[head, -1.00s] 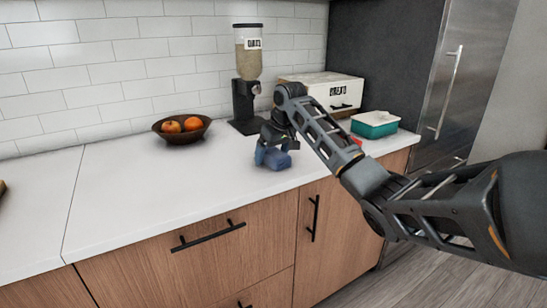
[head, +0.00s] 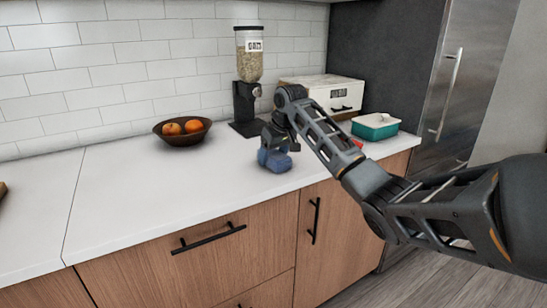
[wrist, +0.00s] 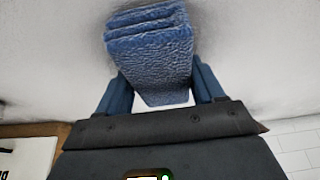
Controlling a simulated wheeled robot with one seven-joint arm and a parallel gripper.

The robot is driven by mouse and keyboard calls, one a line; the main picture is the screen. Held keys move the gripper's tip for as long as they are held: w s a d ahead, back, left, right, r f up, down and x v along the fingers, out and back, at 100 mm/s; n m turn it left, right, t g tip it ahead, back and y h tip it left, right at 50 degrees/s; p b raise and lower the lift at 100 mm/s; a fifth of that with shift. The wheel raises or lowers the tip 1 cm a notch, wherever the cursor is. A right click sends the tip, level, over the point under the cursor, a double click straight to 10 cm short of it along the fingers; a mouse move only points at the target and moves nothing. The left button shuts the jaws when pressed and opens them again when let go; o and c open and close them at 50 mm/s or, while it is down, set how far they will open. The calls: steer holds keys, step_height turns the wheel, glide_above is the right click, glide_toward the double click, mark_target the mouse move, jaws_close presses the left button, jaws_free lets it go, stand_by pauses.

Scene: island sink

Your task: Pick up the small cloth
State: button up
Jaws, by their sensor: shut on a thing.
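The small cloth (wrist: 152,50) is blue, textured and folded in layers. In the wrist view it sits between the two fingers of my gripper (wrist: 160,92). My gripper is shut on it. In the head view the blue cloth (head: 274,160) shows at the end of my arm, at or just above the white counter; I cannot tell whether it touches the counter. My gripper (head: 276,146) is above it, and the fingers are hard to tell from the cloth there.
A dark bowl with oranges (head: 182,137) stands to the left on the counter (head: 150,190). An oats dispenser (head: 247,95) and a white bread box (head: 322,93) stand behind. A teal container (head: 375,128) is at the right. The front left counter is clear.

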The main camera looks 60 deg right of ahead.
mark_target(276, 152)
steer(key=r, duration=0.4)
steer(key=shift+s+d+r, duration=0.2)
steer(key=shift+s+r, duration=0.1)
steer(key=shift+s, duration=0.05)
steer(key=s+d+r, duration=0.4)
steer(key=s+r, duration=0.2)
steer(key=s, duration=0.4)
steer(key=shift+r+b, duration=0.25)
steer(key=shift+b, duration=0.2)
